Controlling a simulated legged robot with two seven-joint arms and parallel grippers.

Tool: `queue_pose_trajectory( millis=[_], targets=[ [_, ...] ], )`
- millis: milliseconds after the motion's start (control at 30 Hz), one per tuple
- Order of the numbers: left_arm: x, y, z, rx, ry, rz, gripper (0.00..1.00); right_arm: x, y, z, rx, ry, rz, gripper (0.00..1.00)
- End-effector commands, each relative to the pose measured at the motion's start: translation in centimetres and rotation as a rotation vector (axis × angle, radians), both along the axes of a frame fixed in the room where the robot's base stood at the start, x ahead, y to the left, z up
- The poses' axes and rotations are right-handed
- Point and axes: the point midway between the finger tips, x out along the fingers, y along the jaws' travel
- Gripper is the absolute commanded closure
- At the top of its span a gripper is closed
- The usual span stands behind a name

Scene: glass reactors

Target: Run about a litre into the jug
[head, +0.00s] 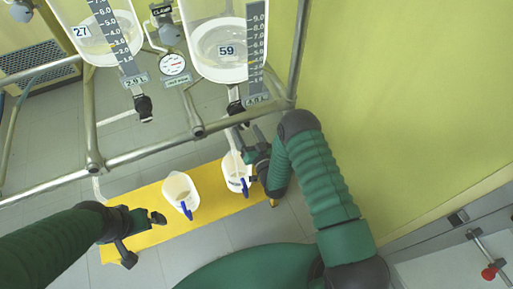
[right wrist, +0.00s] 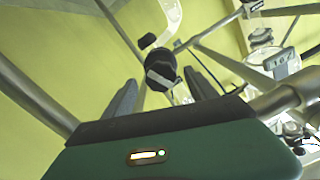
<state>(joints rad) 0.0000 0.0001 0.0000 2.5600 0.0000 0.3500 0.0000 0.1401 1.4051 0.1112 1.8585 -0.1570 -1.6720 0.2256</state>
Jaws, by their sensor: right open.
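Two clear glass reactors hang in a metal frame, one labelled 27 (head: 100,45) and one labelled 59 (head: 222,62). Each has a black outlet valve below, the left one (head: 143,106) and the right one (head: 236,107). Two white jugs with blue handles, left (head: 177,187) and right (head: 233,178), stand on a yellow platform. The right jug is under the outlet of reactor 59. My right gripper (head: 243,141) is open just below the right valve; in the right wrist view a black valve knob (right wrist: 160,70) shows between its fingers, contact unclear. My left gripper (head: 146,237) is open and empty.
Steel frame bars (head: 150,152) cross in front of the reactors. A round gauge (head: 173,64) hangs between them. The yellow platform (head: 150,222) has bare room left of the jugs. A green-yellow wall (head: 400,90) closes the right side.

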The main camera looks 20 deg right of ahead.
Motion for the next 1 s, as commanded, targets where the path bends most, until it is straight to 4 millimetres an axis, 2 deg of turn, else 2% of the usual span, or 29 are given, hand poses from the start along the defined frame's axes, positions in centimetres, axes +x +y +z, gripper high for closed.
queue_pose_trajectory(
  millis=[33,200,367,467,600,1000],
  targets=[
    [0.0,0.0,0.6,0.000,0.000,0.000,0.00,-1.5,-0.1,0.1,0.000,0.008,0.000,0.33],
    [0.0,0.0,1.4,0.000,0.000,0.000,0.00,-6.7,-0.2,0.0,0.000,0.009,-0.001,0.33],
    [0.0,0.0,2.2,0.000,0.000,0.000,0.00,-11.1,-0.7,-0.2,0.002,0.016,-0.007,0.33],
    [0.0,0.0,2.7,0.000,0.000,0.000,0.00,-12.0,-0.9,-0.7,0.004,0.032,-0.009,0.33],
    [0.0,0.0,3.2,0.000,0.000,0.000,0.00,-12.9,-0.7,-0.5,0.005,0.023,-0.004,0.33],
    [0.0,0.0,3.3,0.000,0.000,0.000,0.00,-13.1,-0.5,-0.1,0.000,0.004,-0.001,0.33]
  ],
)
